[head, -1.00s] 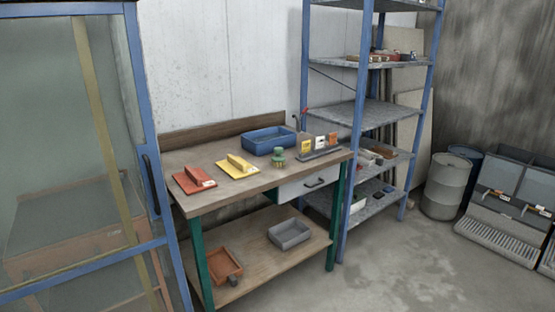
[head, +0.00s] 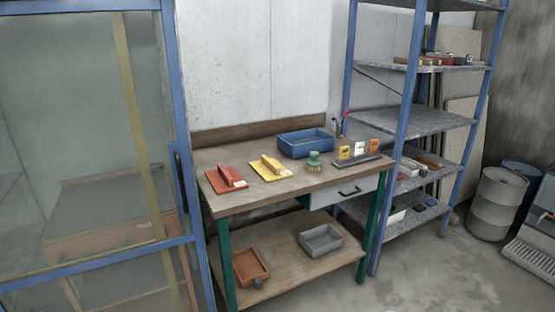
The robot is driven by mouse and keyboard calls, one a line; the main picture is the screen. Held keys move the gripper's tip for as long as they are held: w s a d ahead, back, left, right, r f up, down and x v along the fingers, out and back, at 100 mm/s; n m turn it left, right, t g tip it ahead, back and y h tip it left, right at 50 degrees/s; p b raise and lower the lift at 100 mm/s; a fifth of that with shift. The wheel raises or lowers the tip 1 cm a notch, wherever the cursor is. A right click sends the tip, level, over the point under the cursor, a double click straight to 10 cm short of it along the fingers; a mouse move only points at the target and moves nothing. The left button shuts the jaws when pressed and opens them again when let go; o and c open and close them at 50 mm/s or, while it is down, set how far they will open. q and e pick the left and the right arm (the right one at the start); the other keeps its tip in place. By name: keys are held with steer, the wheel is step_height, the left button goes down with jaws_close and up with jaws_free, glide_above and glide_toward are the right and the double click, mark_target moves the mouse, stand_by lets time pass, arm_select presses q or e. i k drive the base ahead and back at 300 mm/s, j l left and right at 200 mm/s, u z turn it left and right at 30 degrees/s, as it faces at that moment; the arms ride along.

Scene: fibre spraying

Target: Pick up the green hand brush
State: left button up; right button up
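The green hand brush (head: 314,162) stands on the workbench top (head: 290,184), right of the yellow float and in front of the blue tray. It has a rounded green top, and its lower part looks yellowish. Nothing touches it from above. Neither of my grippers shows in the head view.
A red float (head: 226,180), a yellow float (head: 270,168), a blue tray (head: 305,144) and a rack with small cards (head: 360,160) share the bench. A blue-framed glass cabinet (head: 180,130) stands left, a blue shelf (head: 401,110) right. Floor is free at front right.

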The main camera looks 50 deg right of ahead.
mark_target(314, 164)
steer(key=l+u, duration=0.1)
steer(key=l, duration=0.3)
steer(key=k+l+u, duration=0.15)
steer(key=l, duration=0.3)
steer(key=l+u, duration=0.1)
steer(key=l, duration=0.3)
steer(key=k+l+u, duration=0.15)
steer(key=l, duration=0.25)
steer(key=k+l+u, duration=0.1)
steer(key=l, duration=0.3)
steer(key=k+l+u, duration=0.15)
steer(key=l, duration=0.2)
